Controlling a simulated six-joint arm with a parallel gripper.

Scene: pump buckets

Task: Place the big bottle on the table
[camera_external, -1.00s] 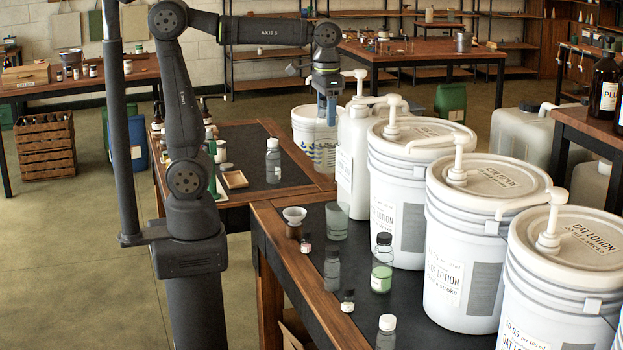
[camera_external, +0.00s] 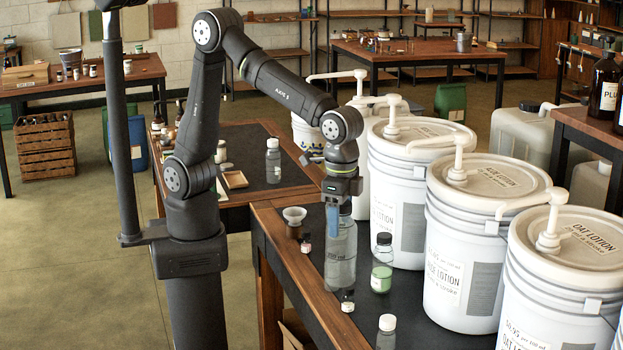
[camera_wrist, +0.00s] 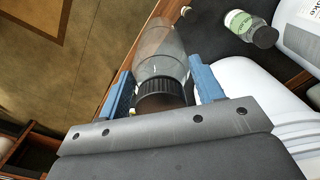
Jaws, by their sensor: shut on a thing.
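A big clear bottle (camera_external: 341,252) with a dark cap is upright beneath my gripper (camera_external: 334,212) in the external view. My gripper is shut on the bottle at its cap and neck. In the wrist view the bottle (camera_wrist: 160,45) extends away from my gripper (camera_wrist: 160,92), between its two blue fingers. The bottle is over the dark table top (camera_external: 312,213), near its left edge. I cannot tell whether its base touches the table or hangs just above it.
Large white pump buckets (camera_external: 470,260) line the right side.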

